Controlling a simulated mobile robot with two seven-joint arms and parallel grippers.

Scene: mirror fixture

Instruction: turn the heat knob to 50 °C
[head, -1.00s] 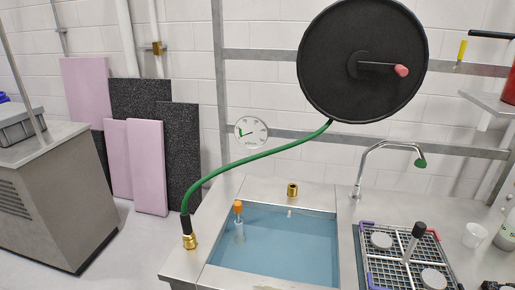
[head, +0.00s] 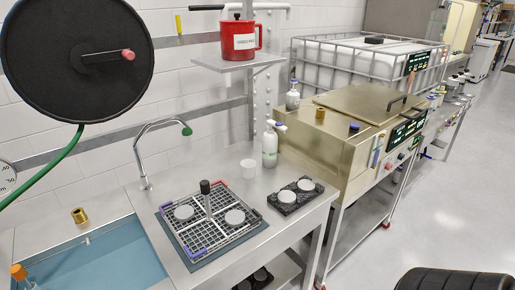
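A gold-coloured metal machine with a lid (head: 340,130) stands right of the sink bench. Its front carries a dark panel with small green digits (head: 407,128). Small knob-like parts sit on the front below and beside the panel, including a reddish one (head: 388,166). They are too small to read, and I cannot tell which, if any, is the heat knob or where it points. A second dark panel with green digits (head: 418,61) shows farther back. Neither of my grippers is in view.
A water-filled sink (head: 95,262) is at left. The floor (head: 460,200) right of the machine is mostly open.

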